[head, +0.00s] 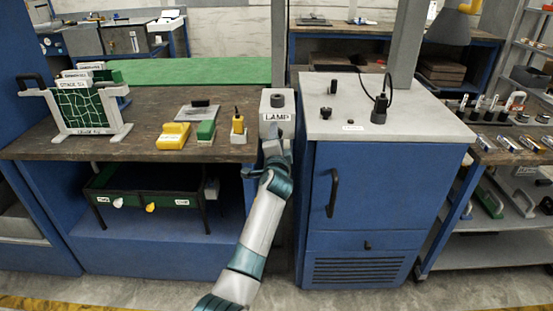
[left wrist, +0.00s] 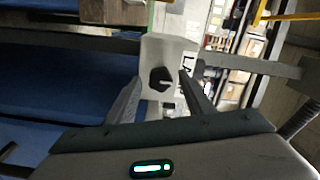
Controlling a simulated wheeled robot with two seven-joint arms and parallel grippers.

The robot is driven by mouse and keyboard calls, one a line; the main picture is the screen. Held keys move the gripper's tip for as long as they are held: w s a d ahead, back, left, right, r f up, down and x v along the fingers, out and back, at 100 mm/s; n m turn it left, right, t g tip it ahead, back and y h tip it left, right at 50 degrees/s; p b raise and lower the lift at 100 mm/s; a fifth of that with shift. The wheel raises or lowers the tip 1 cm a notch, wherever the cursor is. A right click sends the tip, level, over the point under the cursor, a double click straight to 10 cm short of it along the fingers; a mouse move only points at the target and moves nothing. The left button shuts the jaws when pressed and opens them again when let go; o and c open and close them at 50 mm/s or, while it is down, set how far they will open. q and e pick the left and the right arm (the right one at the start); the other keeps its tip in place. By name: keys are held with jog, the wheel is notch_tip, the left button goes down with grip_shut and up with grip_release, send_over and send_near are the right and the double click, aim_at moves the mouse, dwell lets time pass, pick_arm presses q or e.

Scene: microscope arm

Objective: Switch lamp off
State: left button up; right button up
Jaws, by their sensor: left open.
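My left gripper (head: 276,143) is in front of the box in the head view. In the left wrist view my left gripper (left wrist: 160,83) is open, one finger on each side of the knob. I cannot tell whether the fingers touch it. My right gripper is not in view.
A blue cabinet (head: 358,200) with a grey top stands close to the right of the box.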

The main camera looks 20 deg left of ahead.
pick_arm(q)
jog(key=v, duration=1.7)
jog(key=shift+b, duration=0.35)
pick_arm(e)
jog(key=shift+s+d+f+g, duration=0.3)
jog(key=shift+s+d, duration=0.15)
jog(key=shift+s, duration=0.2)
pick_arm(q)
jog(key=shift+w, duration=0.1)
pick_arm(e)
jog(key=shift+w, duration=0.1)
